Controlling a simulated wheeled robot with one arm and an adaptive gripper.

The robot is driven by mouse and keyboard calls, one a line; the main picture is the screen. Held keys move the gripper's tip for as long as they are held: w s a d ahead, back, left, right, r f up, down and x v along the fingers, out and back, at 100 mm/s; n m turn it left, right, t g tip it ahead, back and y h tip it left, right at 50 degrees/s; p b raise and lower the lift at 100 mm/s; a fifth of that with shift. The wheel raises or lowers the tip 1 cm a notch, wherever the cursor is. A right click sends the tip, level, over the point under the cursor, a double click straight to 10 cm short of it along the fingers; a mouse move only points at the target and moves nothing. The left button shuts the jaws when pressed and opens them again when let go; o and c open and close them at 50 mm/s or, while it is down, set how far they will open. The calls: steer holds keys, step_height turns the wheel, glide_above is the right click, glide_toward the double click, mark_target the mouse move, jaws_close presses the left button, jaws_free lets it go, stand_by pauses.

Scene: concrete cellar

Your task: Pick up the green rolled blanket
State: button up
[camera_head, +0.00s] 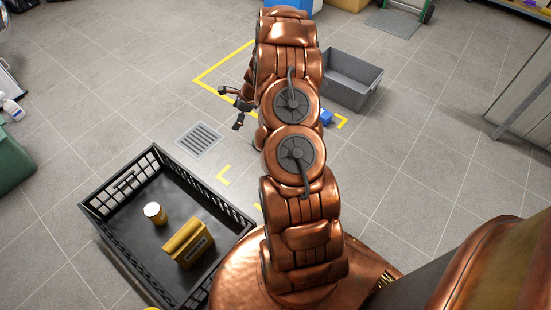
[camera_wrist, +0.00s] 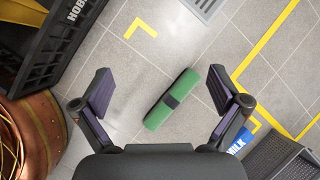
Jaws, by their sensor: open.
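The green rolled blanket (camera_wrist: 158,115) lies on the grey tiled floor, with a dark band around its middle. In the wrist view it lies slanted between the two fingers, nearer the camera than the floor drain. My gripper (camera_wrist: 160,82) is open and empty, its dark fingers spread on either side of the blanket in the picture, not touching it. My gripper also shows in the head view (camera_head: 234,107), pointing out to the left of my arm.
A black crate (camera_head: 112,238) holding a yellow box (camera_head: 188,242) and a light-topped yellow tin (camera_head: 155,213) stands at lower left. A grey bin (camera_head: 352,88) stands beyond my arm, with a blue milk carton (camera_wrist: 240,142) near it. A drain grate (camera_head: 198,140) and yellow tape mark the floor.

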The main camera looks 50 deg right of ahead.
steer(key=s+d+f+m+b, duration=0.2)
steer(key=d+f, duration=0.3)
steer(key=f, duration=0.4)
steer(key=s+d+f+m+h+b, duration=0.1)
steer(key=s+d+f+m+b, duration=0.2)
steer(key=f, duration=0.6)
steer(key=s+d+f+m+h+b, duration=0.1)
steer(key=s+d+f+m+b, duration=0.2)
steer(key=d+f, duration=0.4)
steer(key=shift+s+d+f+m, duration=0.15)
steer(key=shift+s+d+f, duration=0.05)
steer(key=shift+f, duration=0.35)
steer(key=shift+s+d+f+m, duration=0.15)
steer(key=shift+s+f, duration=0.05)
steer(key=shift+f, duration=0.3)
steer(key=shift+h, duration=0.3)
steer(key=b+x, duration=0.4)
steer(key=x, duration=0.2)
steer(key=shift+w+f, duration=0.15)
steer(key=shift+f, duration=0.15)
steer(key=shift+w+a+f, duration=0.1)
steer(key=shift+w+f, duration=0.2)
steer(key=shift+f, duration=0.05)
steer(key=shift+c, duration=0.2)
steer(key=c, duration=1.5)
